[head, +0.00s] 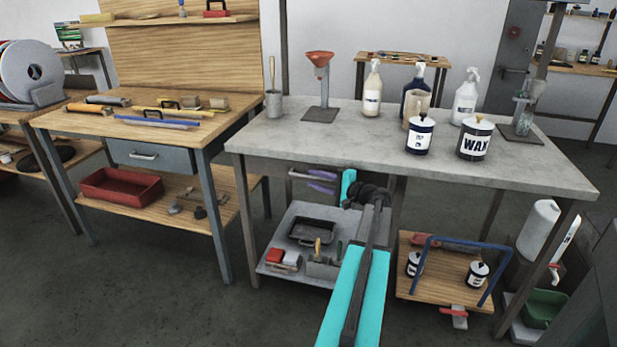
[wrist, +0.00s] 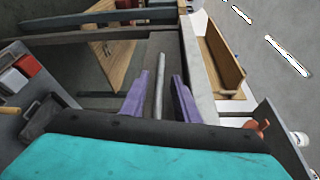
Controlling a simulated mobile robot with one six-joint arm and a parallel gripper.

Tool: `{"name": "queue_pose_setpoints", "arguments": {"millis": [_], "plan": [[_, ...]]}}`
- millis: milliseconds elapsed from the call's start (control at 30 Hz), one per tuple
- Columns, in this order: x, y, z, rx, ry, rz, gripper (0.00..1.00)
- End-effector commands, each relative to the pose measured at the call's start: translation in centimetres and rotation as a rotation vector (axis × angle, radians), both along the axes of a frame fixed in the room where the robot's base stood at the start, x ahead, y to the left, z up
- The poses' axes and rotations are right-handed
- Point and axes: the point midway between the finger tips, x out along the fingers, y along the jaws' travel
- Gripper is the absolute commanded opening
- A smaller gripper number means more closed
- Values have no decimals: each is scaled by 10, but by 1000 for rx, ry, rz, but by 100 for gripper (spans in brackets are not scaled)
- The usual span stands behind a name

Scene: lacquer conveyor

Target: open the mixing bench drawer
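The mixing bench (head: 330,137) has a grey top and stands in the middle of the head view. Its drawer is under the top, largely hidden by my arm there. In the wrist view the grey drawer front (wrist: 172,55) carries a straight light-grey bar handle (wrist: 160,82). My gripper (head: 320,181) has purple fingers and is at the drawer front under the top's front edge. In the wrist view my gripper (wrist: 160,98) is open, one finger on each side of the handle, with gaps visible between fingers and bar. How far the drawer is out is unclear.
A wooden bench with a blue-grey drawer (head: 150,156) stands to the left. Bottles, a wax can (head: 475,139) and a funnel stand (head: 320,86) are on the top. A grey lower shelf (head: 272,252) and a wooden board (head: 450,290) lie below. Floor is clear at front left.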

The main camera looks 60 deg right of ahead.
Motion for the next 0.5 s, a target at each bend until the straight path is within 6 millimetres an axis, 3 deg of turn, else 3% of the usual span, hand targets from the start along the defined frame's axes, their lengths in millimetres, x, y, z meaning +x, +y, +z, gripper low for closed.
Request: {"name": "queue_pose_setpoints", "arguments": {"millis": [200,500], "plan": [[27,-3,-2,0,0,1,28],[39,-3,-3,0,0,0,28]]}}
